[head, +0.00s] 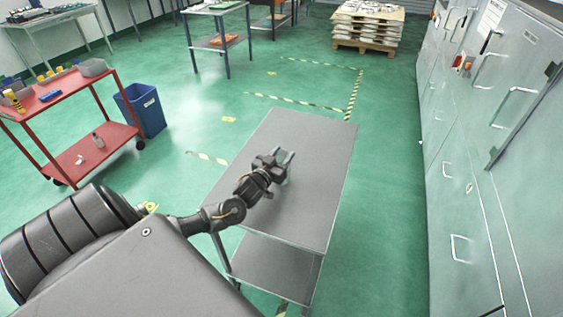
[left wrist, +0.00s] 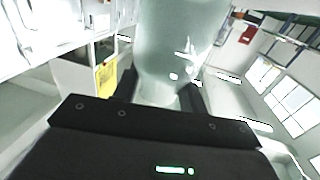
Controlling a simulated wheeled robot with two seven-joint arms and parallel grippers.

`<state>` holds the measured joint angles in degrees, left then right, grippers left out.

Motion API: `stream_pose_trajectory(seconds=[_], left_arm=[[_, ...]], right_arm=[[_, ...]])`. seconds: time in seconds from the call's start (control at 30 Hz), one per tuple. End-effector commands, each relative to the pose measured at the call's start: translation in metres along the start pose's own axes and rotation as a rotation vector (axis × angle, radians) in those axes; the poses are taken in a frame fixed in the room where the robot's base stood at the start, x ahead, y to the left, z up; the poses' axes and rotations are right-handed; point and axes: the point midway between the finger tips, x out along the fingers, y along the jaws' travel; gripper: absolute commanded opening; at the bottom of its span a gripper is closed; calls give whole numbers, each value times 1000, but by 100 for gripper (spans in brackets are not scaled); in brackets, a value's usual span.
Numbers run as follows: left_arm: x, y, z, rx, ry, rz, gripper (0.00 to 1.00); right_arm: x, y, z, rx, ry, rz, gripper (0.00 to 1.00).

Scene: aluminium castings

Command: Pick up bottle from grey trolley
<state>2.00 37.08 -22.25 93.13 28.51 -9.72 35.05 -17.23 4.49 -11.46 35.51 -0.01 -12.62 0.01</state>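The grey trolley (head: 310,135) stands in the middle of the head view, with a flat top and a lower shelf. My left gripper (head: 282,158) is low over its top, around the middle. A pale, greenish translucent bottle (left wrist: 176,45) fills the centre of the left wrist view, directly in front of the gripper. Its narrow end lies between the dark fingers (left wrist: 163,92). I cannot tell whether they press on it. In the head view the bottle is mostly hidden by the gripper. My right gripper is not in view.
A red trolley (head: 97,142) with small items and a blue bin (head: 143,110) stand at the left. Grey cabinets (head: 480,150) with handles line the right. A loaded pallet (head: 367,28) is at the back. The rest of the grey trolley's top looks clear.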

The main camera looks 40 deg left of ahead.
Motion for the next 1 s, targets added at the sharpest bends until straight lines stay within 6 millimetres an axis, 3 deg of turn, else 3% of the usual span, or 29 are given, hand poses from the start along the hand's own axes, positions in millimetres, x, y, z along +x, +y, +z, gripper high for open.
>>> stream_pose_trajectory(seconds=[0.03,0.2,0.53,0.57,0.63,0.83,1.0], left_arm=[[0,0,0,0,-1,0,26],[0,0,0,0,-1,0,7],[0,0,-1,0,-1,0,6],[0,0,-2,0,-1,0,1],[0,-1,-5,0,-1,-1,0],[-2,0,-33,1,1,1,0],[-34,0,-67,1,1,3,0]], right_arm=[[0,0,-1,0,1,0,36],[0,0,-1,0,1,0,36],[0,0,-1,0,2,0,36],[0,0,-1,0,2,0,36],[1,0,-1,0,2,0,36],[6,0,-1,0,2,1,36],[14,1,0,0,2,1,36]])
